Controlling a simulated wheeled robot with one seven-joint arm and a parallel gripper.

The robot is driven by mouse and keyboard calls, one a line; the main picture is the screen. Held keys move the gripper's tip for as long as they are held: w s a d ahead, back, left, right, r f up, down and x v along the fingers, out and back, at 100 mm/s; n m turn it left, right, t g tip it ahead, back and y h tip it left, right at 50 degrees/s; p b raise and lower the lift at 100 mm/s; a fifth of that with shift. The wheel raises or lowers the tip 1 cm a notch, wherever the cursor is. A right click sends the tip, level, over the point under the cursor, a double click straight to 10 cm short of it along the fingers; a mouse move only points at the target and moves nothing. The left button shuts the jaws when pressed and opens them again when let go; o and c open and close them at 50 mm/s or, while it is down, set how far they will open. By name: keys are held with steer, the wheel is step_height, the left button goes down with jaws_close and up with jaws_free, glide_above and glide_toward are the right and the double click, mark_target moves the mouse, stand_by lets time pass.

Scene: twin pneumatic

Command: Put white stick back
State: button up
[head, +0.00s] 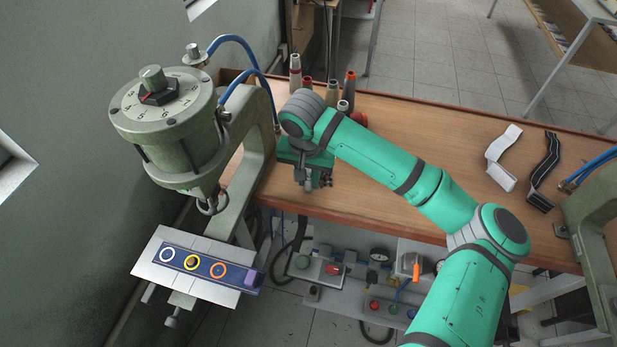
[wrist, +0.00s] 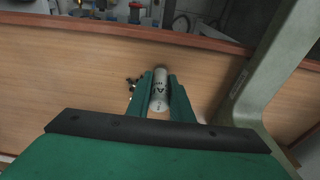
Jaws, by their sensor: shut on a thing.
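A white stick (wrist: 160,90), a short pale cylinder with dark lettering, sits between the two green fingers of my gripper (wrist: 161,92) in the wrist view. The fingers press on it from both sides. In the head view my gripper (head: 306,176) hangs over the left part of the wooden table, just right of the press frame. The stick cannot be made out there behind my arm and gripper.
A green press (head: 180,130) stands at left, its frame close to my gripper. Several thread cones (head: 333,90) stand at the table's back edge behind my arm. White (head: 503,155) and black (head: 546,168) straps lie at right by a second press. The table's middle is mostly clear.

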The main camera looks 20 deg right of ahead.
steer(key=shift+f, duration=0.15)
steer(key=o, duration=0.9)
steer(key=r, duration=0.4)
steer(key=s+r, duration=0.1)
steer(key=r, duration=0.3)
steer(key=a+r, duration=0.1)
steer(key=r, duration=0.3)
steer(key=shift+s+a+r, duration=0.1)
steer(key=shift+s+r, duration=0.05)
steer(key=shift+s, duration=0.1)
